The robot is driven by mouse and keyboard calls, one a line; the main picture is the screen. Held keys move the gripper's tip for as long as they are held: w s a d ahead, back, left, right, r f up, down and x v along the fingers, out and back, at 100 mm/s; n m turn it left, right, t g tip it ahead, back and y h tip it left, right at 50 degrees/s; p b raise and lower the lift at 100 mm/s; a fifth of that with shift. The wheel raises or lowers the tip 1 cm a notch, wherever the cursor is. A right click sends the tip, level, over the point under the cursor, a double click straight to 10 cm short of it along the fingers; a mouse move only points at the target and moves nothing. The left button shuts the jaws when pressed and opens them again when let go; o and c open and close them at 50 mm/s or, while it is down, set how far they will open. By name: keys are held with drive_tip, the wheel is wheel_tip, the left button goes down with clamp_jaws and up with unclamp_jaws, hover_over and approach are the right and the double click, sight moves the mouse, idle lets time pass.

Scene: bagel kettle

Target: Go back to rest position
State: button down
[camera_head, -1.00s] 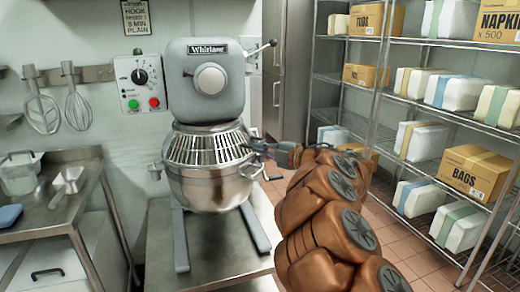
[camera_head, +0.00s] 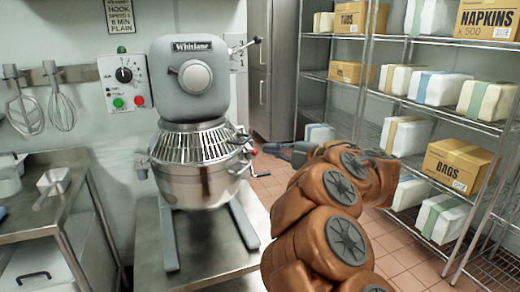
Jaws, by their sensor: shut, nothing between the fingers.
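My gripper (camera_head: 272,149) is at the end of my brown arm, just right of the mixer bowl, small and partly turned away. Its fingers look shut with nothing held. The grey Whirlaw-type stand mixer (camera_head: 188,85) stands upright on a steel table. Its steel bowl (camera_head: 197,188) sits under a wire guard (camera_head: 195,144).
A steel side table (camera_head: 50,222) with a metal scoop (camera_head: 52,184) stands at the left. Whisks (camera_head: 62,110) hang on the wall by a control box (camera_head: 125,80). Wire shelves with boxes (camera_head: 455,165) line the right. Tiled floor (camera_head: 400,245) is open between the mixer table and shelves.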

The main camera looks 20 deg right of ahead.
drive_tip(key=shift+s+d, duration=0.45)
drive_tip(key=shift+d, duration=0.15)
